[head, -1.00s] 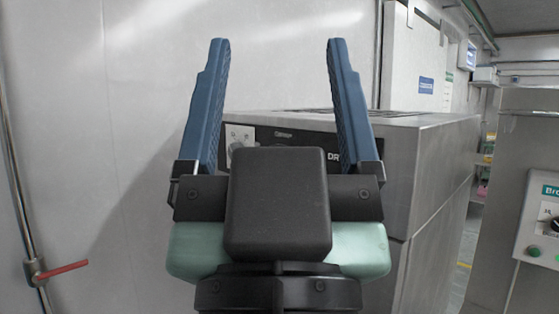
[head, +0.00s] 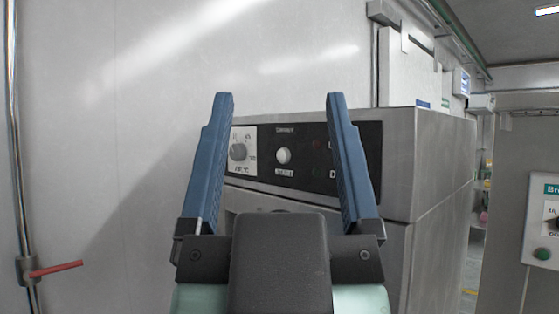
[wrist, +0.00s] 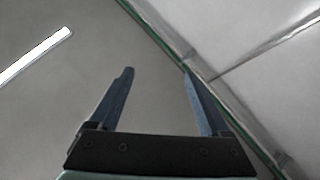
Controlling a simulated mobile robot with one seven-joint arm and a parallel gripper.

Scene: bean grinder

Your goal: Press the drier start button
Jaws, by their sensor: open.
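The drier (head: 430,160) is a grey metal cabinet in the head view, ahead of my gripper. Its black control panel (head: 264,180) carries a grey dial (head: 239,152) on a white plate and a white round knob (head: 283,155). Small dark red and green spots (head: 316,172) show beside my right finger, which hides part of the panel. I cannot tell which one is the start button. My gripper (head: 279,97) is open and empty, its blue fingers pointing up in front of the panel. The wrist view also shows my gripper (wrist: 158,72) open, with no panel visible.
A pale wall (head: 110,130) stands at left and behind, with a pipe and red valve handle (head: 56,269). Another control box with a green button (head: 542,254) is at the far right. A passage lies between it and the drier.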

